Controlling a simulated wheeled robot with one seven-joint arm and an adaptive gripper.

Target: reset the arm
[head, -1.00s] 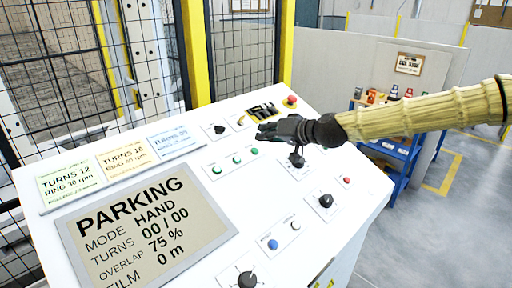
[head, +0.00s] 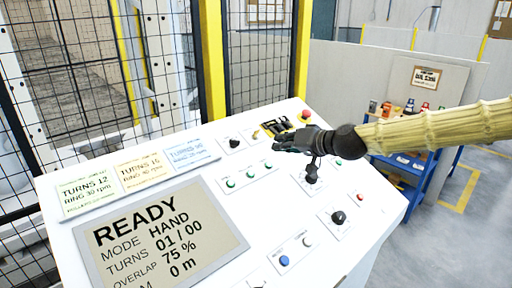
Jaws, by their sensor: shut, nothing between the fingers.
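My gripper (head: 290,141) is shut and empty. It hangs above the upper right part of the white control panel (head: 330,264), its fingers pointing left. My arm, in a tan ribbed sleeve, comes in from the right edge. A black knob (head: 312,176) stands just below the gripper in the picture; I cannot tell whether they touch. The grey display (head: 165,240) reads READY, MODE HAND, TURNS 01/00, OVERLAP 75 %, FILM 0 m, with the last label partly cut off. Part of the panel behind the gripper is hidden.
A red button (head: 305,115) sits at the panel's far corner. Green buttons (head: 249,174), another black knob (head: 338,217) and a blue button (head: 284,260) are on the panel. A mesh fence with yellow posts (head: 301,50) stands behind. A blue shelf (head: 412,178) stands right.

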